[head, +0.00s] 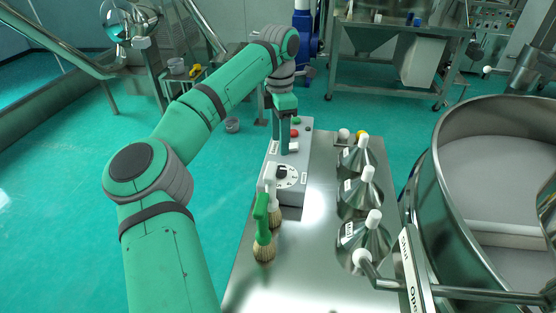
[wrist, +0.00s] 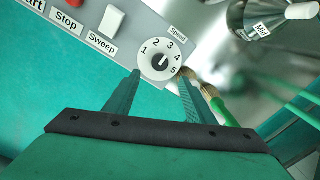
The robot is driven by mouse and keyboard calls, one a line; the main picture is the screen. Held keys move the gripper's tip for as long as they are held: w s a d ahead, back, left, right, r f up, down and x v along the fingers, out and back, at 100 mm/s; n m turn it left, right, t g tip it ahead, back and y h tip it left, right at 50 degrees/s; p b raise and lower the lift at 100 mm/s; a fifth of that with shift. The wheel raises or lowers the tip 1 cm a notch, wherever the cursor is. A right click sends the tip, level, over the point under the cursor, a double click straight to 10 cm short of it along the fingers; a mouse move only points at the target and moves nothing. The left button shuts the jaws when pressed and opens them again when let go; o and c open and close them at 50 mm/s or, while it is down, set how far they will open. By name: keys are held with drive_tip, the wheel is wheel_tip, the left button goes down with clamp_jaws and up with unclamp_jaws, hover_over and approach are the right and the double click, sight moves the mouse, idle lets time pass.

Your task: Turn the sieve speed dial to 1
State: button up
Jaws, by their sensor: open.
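The sieve speed dial is a white disc with a black knob and the numbers 1 to 5. It is on the grey control box (head: 296,150), below the buttons in the head view (head: 290,182), and at the upper middle of the wrist view (wrist: 147,65). A small white mark shows on the black knob, but I cannot tell which number it points to. My gripper (head: 281,147) is open and empty above the dial. In the wrist view the fingertips of my gripper (wrist: 159,76) are spread on either side of the dial's lower part, with no clear contact.
A green-handled brush (head: 261,215) and a white-handled brush (head: 270,180) stand close beside the box. Several steel cones (head: 358,195) with white knobs stand on the steel table (head: 300,280) to the right. A red button (head: 294,132) is on the box. The round sieve (head: 440,180) is at far right.

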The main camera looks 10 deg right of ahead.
sight(281, 169)
wheel_tip(281, 169, down, 10)
drive_tip(key=shift+r, duration=0.25)
drive_tip(key=shift+s+d+f, duration=0.15)
drive_tip(key=shift+d+f, duration=0.05)
drive_tip(key=shift+f, duration=0.3)
drive_tip(key=shift+a+f, duration=0.1)
drive_tip(key=shift+a, duration=0.15)
drive_tip(key=shift+c, duration=0.6)
drive_tip(key=c, duration=1)
